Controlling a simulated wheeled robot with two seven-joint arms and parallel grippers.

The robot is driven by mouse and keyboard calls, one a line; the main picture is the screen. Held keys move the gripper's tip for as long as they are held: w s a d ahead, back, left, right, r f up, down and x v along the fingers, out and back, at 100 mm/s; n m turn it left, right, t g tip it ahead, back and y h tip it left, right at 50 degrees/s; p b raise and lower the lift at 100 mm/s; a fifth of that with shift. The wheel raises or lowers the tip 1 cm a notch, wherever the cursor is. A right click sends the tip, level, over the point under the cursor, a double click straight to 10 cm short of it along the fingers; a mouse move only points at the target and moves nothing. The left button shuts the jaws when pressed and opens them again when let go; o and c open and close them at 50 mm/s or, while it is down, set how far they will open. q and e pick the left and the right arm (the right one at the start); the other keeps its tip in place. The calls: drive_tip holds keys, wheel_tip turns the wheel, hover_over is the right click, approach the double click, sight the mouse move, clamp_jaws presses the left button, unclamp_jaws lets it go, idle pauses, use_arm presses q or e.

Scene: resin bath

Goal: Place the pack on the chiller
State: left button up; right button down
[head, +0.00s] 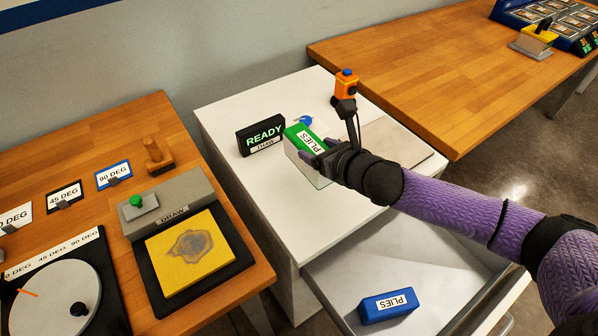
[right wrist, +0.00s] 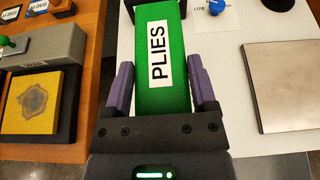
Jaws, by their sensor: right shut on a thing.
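My right gripper (head: 322,156) is shut on a green pack (head: 304,136) with a white PLIES label. In the right wrist view the green pack (right wrist: 160,95) lies between the two purple fingers of the gripper (right wrist: 162,78). The pack is over the white cabinet top; I cannot tell whether it touches it. A flat grey metal plate (head: 388,140), which looks like the chiller, lies on the cabinet top to the right, partly hidden by my arm. The plate (right wrist: 293,85) shows bare in the wrist view. My left gripper is not in view.
A black READY sign (head: 262,135) stands left of the pack. A blue knob (right wrist: 216,7) and an orange-topped post (head: 346,84) are behind it. Wooden benches flank the cabinet.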

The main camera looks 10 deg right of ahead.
sight(326, 185)
drive_tip(key=f+b, duration=0.1)
drive_tip(key=f, duration=0.2)
drive_tip(key=f+b, duration=0.1)
drive_tip(key=f, duration=0.2)
drive_tip(key=f+b, duration=0.2)
drive_tip(key=f, duration=0.1)
drive_tip(key=shift+s, duration=0.25)
drive_tip(key=shift+f, duration=0.1)
unclamp_jaws()
drive_tip(key=shift+r, duration=0.2)
use_arm(q)
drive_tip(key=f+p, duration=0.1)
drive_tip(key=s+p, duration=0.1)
drive_tip(key=p, duration=0.1)
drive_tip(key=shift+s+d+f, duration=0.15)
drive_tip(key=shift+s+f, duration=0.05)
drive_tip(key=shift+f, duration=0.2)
use_arm(e)
drive_tip(key=v, duration=1.2)
